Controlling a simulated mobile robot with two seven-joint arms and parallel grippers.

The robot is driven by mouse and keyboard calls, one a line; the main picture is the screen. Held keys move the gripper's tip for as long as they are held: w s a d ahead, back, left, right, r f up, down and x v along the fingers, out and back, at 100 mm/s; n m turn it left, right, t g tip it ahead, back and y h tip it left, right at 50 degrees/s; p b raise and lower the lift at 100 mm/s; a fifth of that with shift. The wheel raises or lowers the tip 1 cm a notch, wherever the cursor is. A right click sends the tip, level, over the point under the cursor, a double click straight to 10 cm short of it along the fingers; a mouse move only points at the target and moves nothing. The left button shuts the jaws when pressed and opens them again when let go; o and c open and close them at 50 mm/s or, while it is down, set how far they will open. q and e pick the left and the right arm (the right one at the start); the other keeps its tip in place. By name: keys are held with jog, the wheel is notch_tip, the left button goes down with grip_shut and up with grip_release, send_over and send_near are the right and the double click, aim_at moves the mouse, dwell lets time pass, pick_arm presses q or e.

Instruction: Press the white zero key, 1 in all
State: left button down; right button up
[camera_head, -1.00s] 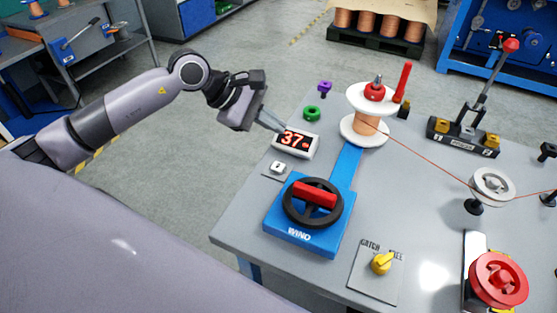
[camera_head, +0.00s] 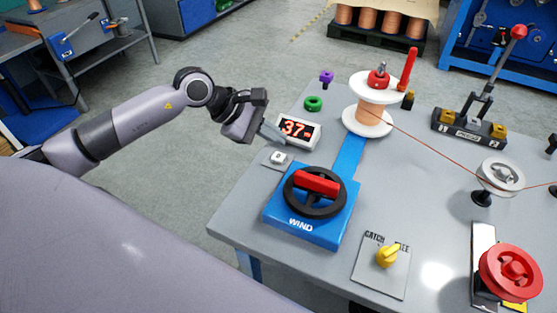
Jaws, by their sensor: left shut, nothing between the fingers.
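The white zero key (camera_head: 278,157) sits on a small grey plate at the left edge of the table, just in front of the counter display (camera_head: 298,130), which reads 37 in red. My left gripper (camera_head: 281,141) comes in from the left with its fingers shut and empty. Its tips are behind and above the key, beside the left end of the display. They look apart from the key, though the exact height is hard to tell. The key is fully visible. My right gripper is out of view.
A blue WIND base with a black and red handwheel (camera_head: 315,190) stands right in front of the key. A copper wire spool (camera_head: 370,112) stands behind, with wire running right to a grey pulley (camera_head: 500,176). A yellow catch knob (camera_head: 387,257) is nearer.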

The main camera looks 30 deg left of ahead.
aim_at(274, 157)
pick_arm(q)
notch_tip(274, 157, down, 2)
jog(key=shift+f+b, duration=0.2)
jog(key=shift+b, duration=0.55)
dwell(1.4)
jog(key=shift+f+b, duration=0.45)
jog(key=shift+b, duration=0.1)
jog(key=shift+f+b, duration=0.45)
jog(key=shift+b, duration=0.05)
dwell(0.5)
jog(key=shift+r, duration=0.1)
jog(key=shift+r+p, duration=0.4)
jog(key=shift+r, duration=0.35)
